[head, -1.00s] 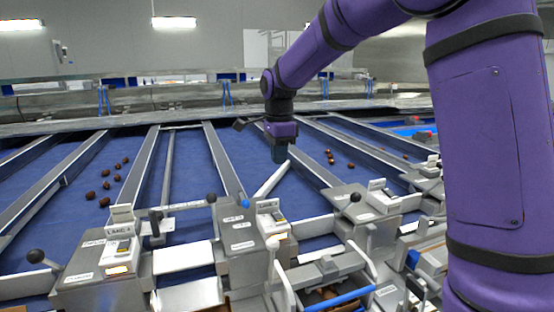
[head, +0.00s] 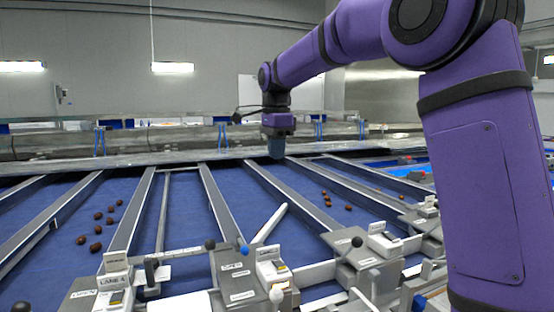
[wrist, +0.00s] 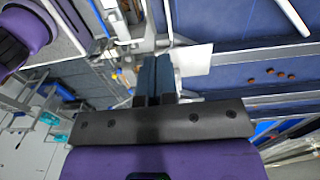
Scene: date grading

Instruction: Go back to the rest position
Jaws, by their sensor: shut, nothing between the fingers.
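My gripper (head: 276,148) hangs pointing down from my purple arm, above the far part of the blue lanes in the head view. In the wrist view its two dark blue fingers (wrist: 154,76) lie side by side, closed, with nothing between them. The gripper is clear of the lane surface and the rails.
Lane boxes with black and blue knobs, such as the lane 4 box (head: 114,284), line the near side. Dates (head: 97,230) lie in a left lane and more dates (head: 326,198) in a right lane. A white bar (head: 270,222) slants across the middle lane. Metal rails (head: 222,205) divide the lanes.

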